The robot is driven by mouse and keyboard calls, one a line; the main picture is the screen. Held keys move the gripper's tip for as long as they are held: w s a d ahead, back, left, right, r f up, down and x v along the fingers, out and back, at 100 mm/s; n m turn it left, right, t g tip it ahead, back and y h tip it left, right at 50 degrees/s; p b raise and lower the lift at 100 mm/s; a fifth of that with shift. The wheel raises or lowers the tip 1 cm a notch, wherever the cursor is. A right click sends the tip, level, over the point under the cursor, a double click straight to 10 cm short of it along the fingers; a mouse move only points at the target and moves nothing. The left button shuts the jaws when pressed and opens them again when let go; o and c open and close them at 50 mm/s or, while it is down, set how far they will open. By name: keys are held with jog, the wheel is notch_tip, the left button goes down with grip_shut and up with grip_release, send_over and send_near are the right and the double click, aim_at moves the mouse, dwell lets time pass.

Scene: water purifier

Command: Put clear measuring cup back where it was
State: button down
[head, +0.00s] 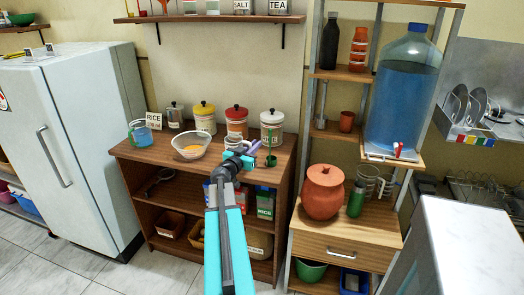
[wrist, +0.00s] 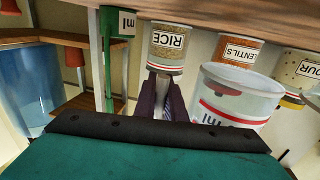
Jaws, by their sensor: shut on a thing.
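The clear measuring cup (head: 234,144) has a red band with "ml" lettering. It stands out large and close in the wrist view (wrist: 240,100), beside my fingers. My gripper (head: 254,148) is above the counter, just right of the cup in the head view. Its purple fingers (wrist: 162,95) are shut at the side of the cup, seemingly on its handle, which they mostly hide. I cannot tell whether the cup's base touches the counter.
The wooden counter (head: 150,155) holds a white strainer bowl (head: 192,146), a blue cup (head: 141,133), several canisters, and a green measuring cup (wrist: 118,52) near my gripper. The rice canister (wrist: 168,50) is behind my fingers. A shelf with a water bottle (head: 402,95) stands right.

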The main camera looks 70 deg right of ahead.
jog(key=shift+s+d+f, duration=0.1)
jog(key=shift+s+d, duration=0.2)
jog(key=shift+d, duration=0.4)
jog(key=shift+s+d+f, duration=0.1)
jog(key=shift+s+d, duration=0.2)
jog(key=shift+d, duration=0.35)
jog(key=shift+s+d, duration=0.2)
jog(key=shift+d, duration=0.3)
jog(key=shift+s+d+f, duration=0.1)
jog(key=shift+f, duration=1.65)
jog(key=c, duration=1.8)
grip_release()
jog(key=shift+f, duration=0.1)
